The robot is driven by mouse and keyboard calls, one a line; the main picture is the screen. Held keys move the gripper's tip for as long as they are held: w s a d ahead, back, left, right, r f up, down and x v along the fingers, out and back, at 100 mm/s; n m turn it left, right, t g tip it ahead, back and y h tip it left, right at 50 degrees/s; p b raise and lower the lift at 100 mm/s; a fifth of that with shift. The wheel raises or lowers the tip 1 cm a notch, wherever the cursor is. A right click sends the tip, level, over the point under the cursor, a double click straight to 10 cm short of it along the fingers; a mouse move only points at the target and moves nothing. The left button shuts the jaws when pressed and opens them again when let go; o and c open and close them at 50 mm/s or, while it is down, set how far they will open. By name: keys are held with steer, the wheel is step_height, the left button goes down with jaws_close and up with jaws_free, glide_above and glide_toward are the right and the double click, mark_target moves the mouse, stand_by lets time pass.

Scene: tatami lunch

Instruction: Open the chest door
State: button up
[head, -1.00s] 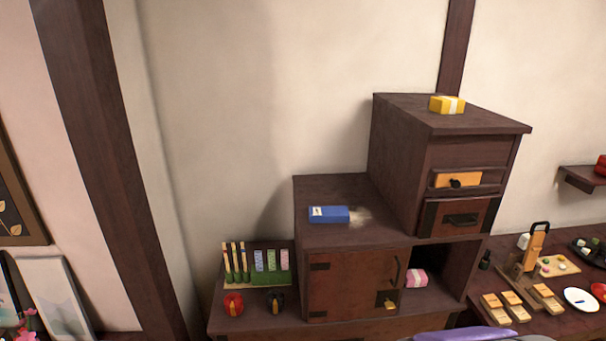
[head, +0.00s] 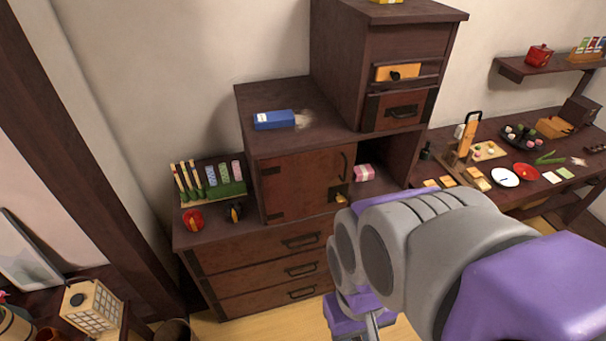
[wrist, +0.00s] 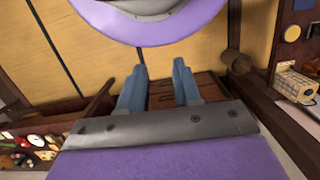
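The chest door (head: 300,187) is a reddish-brown wooden panel in the lower left part of the dark stepped chest (head: 250,98). It looks shut, flush with the front. A dark curved handle (head: 345,166) is on its right side, and a small yellow latch piece (head: 341,198) sits at its lower right corner. My gripper (wrist: 160,70) shows in the wrist view with its two blue-grey fingers apart and nothing between them. It points down toward the floor and drawer fronts, away from the door.
An open niche with a pink box (head: 364,172) is right of the door. A blue box (head: 274,119) lies on top. Drawers (head: 265,267) are below. A low table (head: 440,160) with food stands right; a lantern (head: 92,307) is at lower left.

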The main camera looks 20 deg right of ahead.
steer(key=shift+o, duration=0.2)
steer(key=w+d+f+t+h+b, duration=0.1)
steer(key=w+d+f+t+h, duration=0.1)
steer(key=w+d, duration=0.8)
steer(key=w+d+f+t+h+b, duration=0.1)
steer(key=w+d+f+t, duration=0.3)
steer(key=w+d, duration=0.7)
steer(key=w+t+h, duration=0.1)
steer(key=w, duration=0.3)
steer(key=shift+f+t, duration=0.4)
steer(key=w+d+f+n+t+y+b, duration=0.25)
steer(key=w+d+f+t+y, duration=0.2)
steer(key=w+f+t, duration=0.35)
steer(key=w+a+r+t+y+b, duration=0.1)
steer(key=w+a, duration=0.1)
steer(key=w, duration=0.6)
steer(key=w+a+r+t+y+b, duration=0.1)
steer(key=w+a+t+y+b, duration=0.1)
steer(key=w, duration=0.5)
steer(key=shift+w+a+r+t, duration=0.3)
steer(key=shift+w+a, duration=0.1)
steer(key=shift+a, duration=0.4)
steer(key=shift+y, duration=0.25)
steer(key=shift+c, duration=0.2)
